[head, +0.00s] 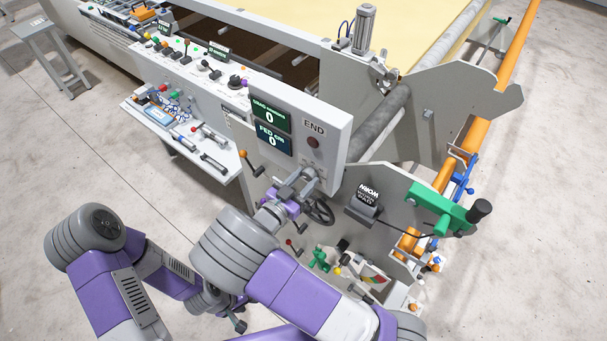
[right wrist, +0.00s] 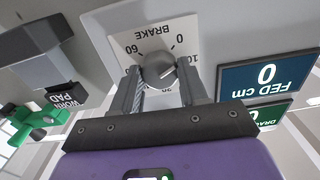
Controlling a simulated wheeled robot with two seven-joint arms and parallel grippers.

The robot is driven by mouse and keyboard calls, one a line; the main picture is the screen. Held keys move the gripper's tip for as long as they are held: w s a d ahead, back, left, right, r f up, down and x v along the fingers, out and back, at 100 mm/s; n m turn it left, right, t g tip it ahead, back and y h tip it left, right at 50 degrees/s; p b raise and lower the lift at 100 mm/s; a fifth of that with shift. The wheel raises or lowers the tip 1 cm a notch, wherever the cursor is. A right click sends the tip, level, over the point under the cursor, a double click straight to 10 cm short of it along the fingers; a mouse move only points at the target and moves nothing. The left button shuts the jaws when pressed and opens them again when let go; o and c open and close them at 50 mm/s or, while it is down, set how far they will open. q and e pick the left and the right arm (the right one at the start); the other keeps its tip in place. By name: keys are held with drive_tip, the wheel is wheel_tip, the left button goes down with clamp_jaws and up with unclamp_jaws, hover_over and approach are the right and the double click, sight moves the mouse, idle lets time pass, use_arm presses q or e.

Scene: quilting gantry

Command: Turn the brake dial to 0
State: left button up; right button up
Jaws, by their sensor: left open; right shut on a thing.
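The brake dial's grey knob (right wrist: 158,68) shows in the right wrist view on a pale plate (right wrist: 150,40) marked BRAKE. The plate appears upside down, with 0 at upper right, 60 at left and other numbers partly covered. My right gripper (right wrist: 161,80) has a finger on each side of the knob and is shut on it. The knob's pointer is too unclear to read. In the head view my right gripper (head: 302,178) is at the lower part of the grey display box and mostly hides the dial. My left gripper (head: 238,324) is low, away from the dial, and open.
The display box (head: 338,125) carries two screens reading 0 and an END label. A WORN PAD block (head: 365,199), a green lever arm (head: 440,207) and a black handwheel (head: 320,211) are close by. A side shelf (head: 205,160) holds small tools.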

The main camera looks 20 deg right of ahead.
drive_tip(key=shift+n+p, duration=0.9)
drive_tip(key=shift+n, duration=0.7)
drive_tip(key=o, duration=1.1)
drive_tip(key=shift+c, duration=0.2)
drive_tip(key=b+v, duration=0.1)
drive_tip(key=v, duration=0.6)
drive_tip(key=shift+s+a, duration=0.2)
drive_tip(key=shift+a, duration=0.05)
